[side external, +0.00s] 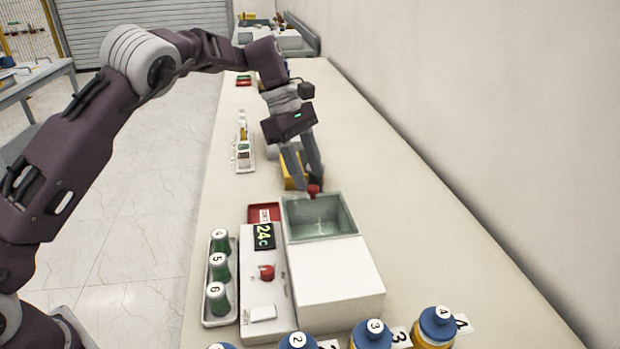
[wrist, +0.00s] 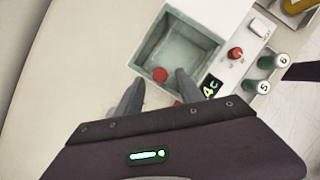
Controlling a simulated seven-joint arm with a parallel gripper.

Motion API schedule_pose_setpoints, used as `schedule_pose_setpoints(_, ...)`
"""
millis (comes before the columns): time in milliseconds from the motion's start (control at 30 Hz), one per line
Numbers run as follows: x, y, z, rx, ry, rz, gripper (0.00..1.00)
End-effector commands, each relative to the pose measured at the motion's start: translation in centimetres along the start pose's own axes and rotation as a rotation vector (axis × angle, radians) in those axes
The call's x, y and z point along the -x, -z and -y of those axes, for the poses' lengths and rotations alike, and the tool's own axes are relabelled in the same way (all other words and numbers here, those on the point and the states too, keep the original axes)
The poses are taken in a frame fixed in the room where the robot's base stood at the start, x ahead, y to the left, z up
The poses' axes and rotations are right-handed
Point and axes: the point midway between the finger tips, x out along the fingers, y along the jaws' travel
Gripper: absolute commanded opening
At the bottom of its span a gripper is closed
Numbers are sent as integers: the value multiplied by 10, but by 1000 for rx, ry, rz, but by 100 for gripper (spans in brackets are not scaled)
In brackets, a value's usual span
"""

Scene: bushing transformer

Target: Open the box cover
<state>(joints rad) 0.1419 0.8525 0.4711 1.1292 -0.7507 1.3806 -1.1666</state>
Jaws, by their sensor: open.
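The box is a white machine (side external: 336,280) with a square, grey-green open-looking basin (side external: 320,222) at its far end. A small round red knob (side external: 314,190) shows at the basin's far edge. In the wrist view the red knob (wrist: 160,75) appears over the near part of the basin (wrist: 178,48). I cannot tell whether a clear cover lies over the basin. My gripper (side external: 310,184) is open and points down at the knob. In the wrist view its fingertips (wrist: 159,75) stand on either side of the knob, with a gap on both sides.
A panel with a green "24C" display (side external: 264,236) and a red dial (side external: 267,272) is left of the box. A tray (side external: 217,320) holds several numbered green-bodied containers. Numbered blue-capped bottles (side external: 372,334) stand in front. A yellow object (side external: 290,172) is behind my gripper. The table's right side is clear.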

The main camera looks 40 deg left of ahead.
Motion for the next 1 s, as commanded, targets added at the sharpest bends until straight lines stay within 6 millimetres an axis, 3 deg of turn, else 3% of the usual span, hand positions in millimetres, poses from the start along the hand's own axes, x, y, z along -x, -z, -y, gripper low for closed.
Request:
schedule_pose_setpoints(133, -17, 0, 0, -2, 0, -1, 44)
schedule_pose_setpoints(400, -20, 0, 0, -2, -2, -1, 44)
schedule_pose_setpoints(633, -20, 0, 0, -3, -2, -1, 0)
schedule_pose_setpoints(1000, -19, 0, 0, -3, -2, -1, 0)
